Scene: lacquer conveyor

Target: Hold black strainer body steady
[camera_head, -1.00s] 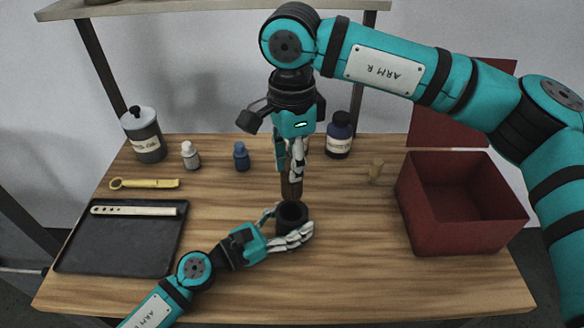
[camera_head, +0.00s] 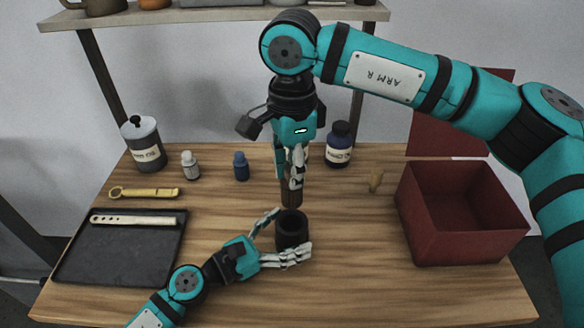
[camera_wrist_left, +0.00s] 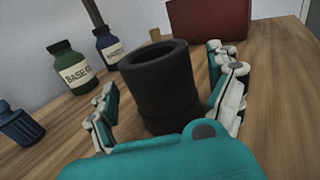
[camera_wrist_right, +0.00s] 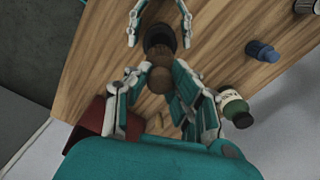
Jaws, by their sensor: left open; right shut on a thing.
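The black strainer body (camera_head: 292,232) stands upright on the table as an open-topped cylinder. It also shows in the left wrist view (camera_wrist_left: 160,85). My left gripper (camera_head: 290,234) is open, with one finger on each side of the body; in the left wrist view gaps show between the fingers (camera_wrist_left: 166,103) and the body. My right gripper (camera_head: 290,180) points down above the body and is shut on a brown wooden rod-like piece (camera_head: 291,198). The piece's lower end is right at the body's mouth; I cannot tell whether it is inside.
A black tray (camera_head: 75,262) with a pale strip (camera_head: 133,220) lies at left, with a yellow tool (camera_head: 145,193) behind it. A lidded pot (camera_head: 146,157), small bottles (camera_head: 241,170) and a dark jar (camera_head: 339,150) stand at the back. A red box (camera_head: 460,250) is at right.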

